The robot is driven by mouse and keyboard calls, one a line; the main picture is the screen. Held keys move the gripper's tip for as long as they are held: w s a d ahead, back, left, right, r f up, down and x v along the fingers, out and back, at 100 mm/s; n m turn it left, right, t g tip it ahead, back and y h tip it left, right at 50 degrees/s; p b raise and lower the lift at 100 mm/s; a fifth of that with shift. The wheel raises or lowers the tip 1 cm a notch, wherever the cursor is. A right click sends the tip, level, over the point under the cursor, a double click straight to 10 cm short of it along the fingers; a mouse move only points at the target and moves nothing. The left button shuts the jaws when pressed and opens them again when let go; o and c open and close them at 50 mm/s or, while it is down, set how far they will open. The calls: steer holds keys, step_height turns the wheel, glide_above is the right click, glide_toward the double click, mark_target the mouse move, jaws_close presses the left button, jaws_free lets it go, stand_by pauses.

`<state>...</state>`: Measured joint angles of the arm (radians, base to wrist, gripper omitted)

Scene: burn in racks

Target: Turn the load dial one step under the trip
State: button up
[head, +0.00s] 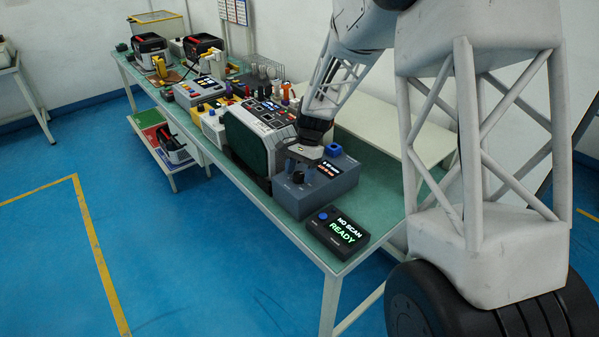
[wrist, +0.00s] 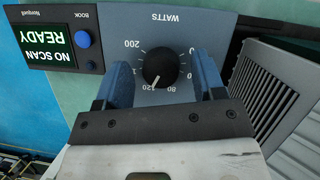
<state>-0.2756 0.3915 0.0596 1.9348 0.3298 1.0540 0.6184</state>
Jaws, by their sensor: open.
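The load dial (wrist: 160,67) is a round black knob on a grey-blue panel marked WATTS in the wrist view. Its white mark points down-left in the picture, close to the 120 label; 80 lies beside it and 200 at upper left. My gripper (wrist: 163,75) is open, with one blue finger on each side of the dial; I cannot tell whether either touches it. In the head view my gripper (head: 303,155) is over the grey-blue load box (head: 318,190), which has a lit display (head: 328,169) too small to read. No trip value is legible.
A small black scanner box (head: 337,230) reading NO SCAN and READY sits at the near end of the green bench (head: 375,190). A large grey unit with a dark green side (head: 248,143) stands left of the load box.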

steer(key=c, duration=0.9)
steer(key=shift+n, duration=0.3)
steer(key=n+h, duration=0.1)
steer(key=n, duration=0.3)
steer(key=shift+a+g+h, duration=0.1)
steer(key=shift+g+h, duration=0.3)
steer(key=o, duration=0.9)
